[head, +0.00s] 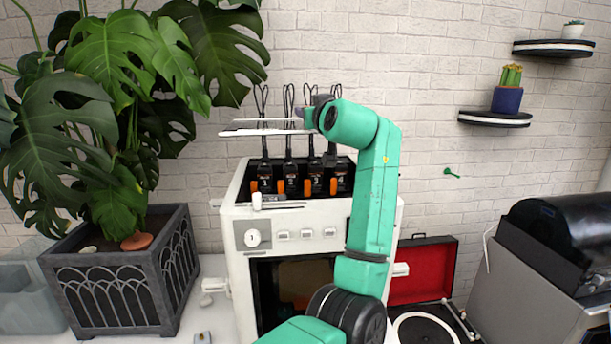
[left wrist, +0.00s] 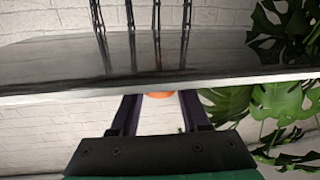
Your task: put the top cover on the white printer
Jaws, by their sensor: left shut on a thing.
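The white printer (head: 290,221) stands upright in the middle of the head view. Its top is open, with several black tool heads with orange parts (head: 290,185) and looped cables rising above them. The top cover (head: 250,131), a thin flat plate with a pale edge and a dark, glossy pane, is held roughly level above the printer's left part, clear of its rim. My left gripper (head: 305,117) is shut on the cover's right edge. In the left wrist view the cover (left wrist: 160,88) spans the frame above the dark fingers (left wrist: 160,100). My right gripper is not in view.
A large leafy plant in a dark planter (head: 118,285) stands left of the printer, its leaves near the cover. An open red-lined case (head: 424,275) lies at right. Wall shelves (head: 494,119) hold small cactus pots. A black-and-grey machine (head: 545,270) stands far right.

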